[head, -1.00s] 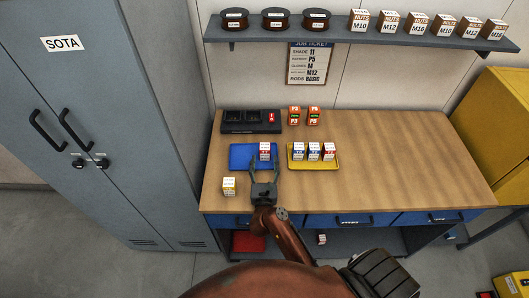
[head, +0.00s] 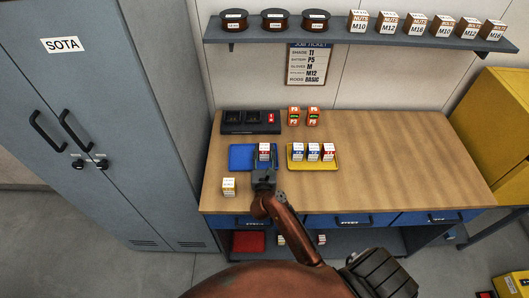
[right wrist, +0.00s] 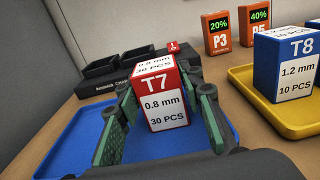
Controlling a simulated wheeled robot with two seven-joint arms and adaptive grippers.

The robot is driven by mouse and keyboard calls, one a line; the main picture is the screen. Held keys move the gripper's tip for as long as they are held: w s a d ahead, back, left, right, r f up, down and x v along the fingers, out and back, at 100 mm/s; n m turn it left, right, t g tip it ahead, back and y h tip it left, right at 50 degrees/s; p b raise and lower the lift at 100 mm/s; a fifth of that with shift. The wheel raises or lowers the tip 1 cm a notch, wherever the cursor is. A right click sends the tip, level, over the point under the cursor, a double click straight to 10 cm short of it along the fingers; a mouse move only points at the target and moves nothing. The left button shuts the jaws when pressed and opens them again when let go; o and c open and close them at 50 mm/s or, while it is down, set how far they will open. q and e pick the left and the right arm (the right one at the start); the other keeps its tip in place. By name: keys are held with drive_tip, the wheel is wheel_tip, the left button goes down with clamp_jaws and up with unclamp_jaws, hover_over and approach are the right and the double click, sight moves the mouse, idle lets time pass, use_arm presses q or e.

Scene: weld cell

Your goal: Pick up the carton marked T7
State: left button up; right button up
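The carton marked T7 (right wrist: 160,97) is red and white and stands upright on the blue tray (right wrist: 68,123). In the head view the carton (head: 264,151) stands on the right part of the blue tray (head: 240,154). My right gripper (right wrist: 165,100) is open, with one finger on each side of the carton. Gaps show between the fingers and the carton in the right wrist view. In the head view my right gripper (head: 264,163) reaches over the tray's front edge. My left gripper is not in view.
A yellow tray (head: 300,167) with several cartons, one marked T8 (right wrist: 284,67), stands close on the right. A dark charger block (head: 250,128) and orange packs (head: 303,115) stand behind. The bench's right part is clear.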

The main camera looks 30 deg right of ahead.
drive_tip(key=c, duration=0.7)
drive_tip(key=shift+r, duration=0.1)
